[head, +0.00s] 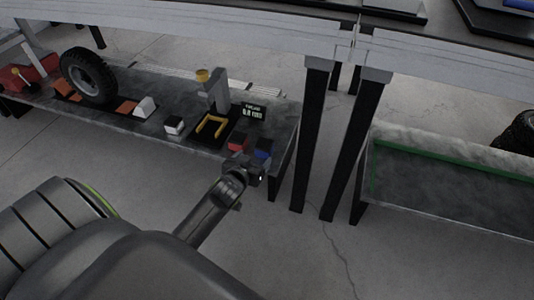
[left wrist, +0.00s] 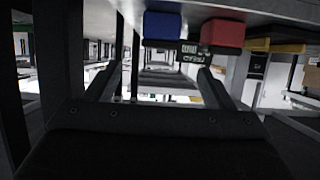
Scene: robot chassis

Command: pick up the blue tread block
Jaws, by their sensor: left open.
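The blue tread block (head: 264,146) sits near the right end of the low grey bench (head: 190,102), close to its front edge. In the left wrist view the blue block (left wrist: 162,26) shows at the top, beyond the fingertips. My left gripper (head: 256,172) is just in front of the bench edge, near the block in the head view. In the left wrist view its two fingers (left wrist: 156,78) are apart with nothing between them. The block is not between the fingers. My right gripper is not in view.
A red block (head: 238,142) sits just left of the blue one. A black device with a yellow fork (head: 211,127), a small display (head: 253,112), a white block (head: 174,125) and a tyre (head: 88,76) share the bench. Dark posts (head: 313,135) stand to the right.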

